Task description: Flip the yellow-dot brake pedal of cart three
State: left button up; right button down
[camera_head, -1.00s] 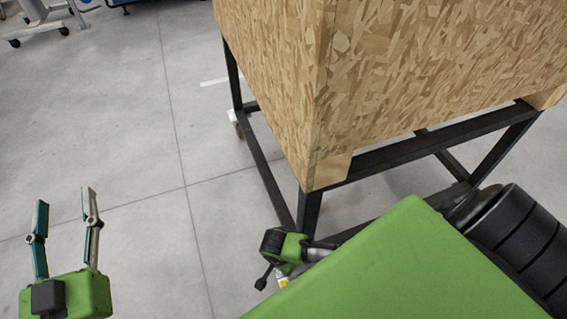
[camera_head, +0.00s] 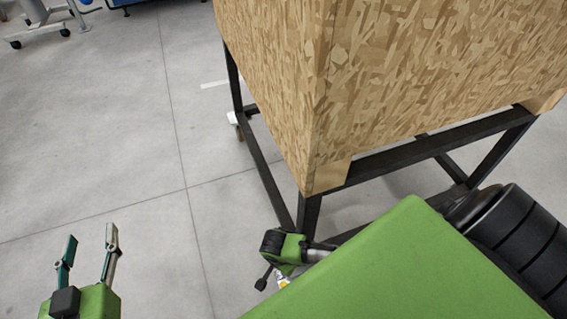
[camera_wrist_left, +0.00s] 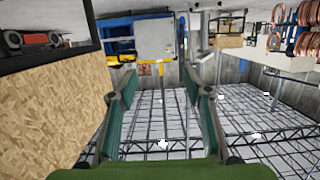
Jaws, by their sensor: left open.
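A cart with a chipboard box (camera_head: 400,80) on a black metal frame (camera_head: 268,180) stands in the head view. Below its near corner is a small patch with a yellow spot (camera_head: 284,284); I cannot tell whether it is the pedal. Against it is a small green and black part (camera_head: 285,248), apparently my right gripper, its fingers unclear. My left gripper (camera_head: 92,238) is open and empty over the floor at lower left, well left of the cart. In the left wrist view its fingers (camera_wrist_left: 163,92) stand wide apart, with a chipboard panel (camera_wrist_left: 50,115) at left.
Bare grey floor (camera_head: 110,150) lies between my left gripper and the cart. A grey wheeled stand (camera_head: 45,25) is at the top left. My green arm link covers the lower right of the head view. Copper coils (camera_wrist_left: 290,40) show at the right of the left wrist view.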

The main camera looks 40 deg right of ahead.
pick_arm(q)
jog(key=s+a+f+g+y+p, duration=0.2)
jog(key=s+f+g, duration=0.5)
jog(key=f, duration=0.4)
jog(key=shift+s+a+f+p, duration=0.25)
jog(key=shift+s+a+p, duration=0.1)
jog(key=shift+s+a, duration=0.55)
dwell(0.5)
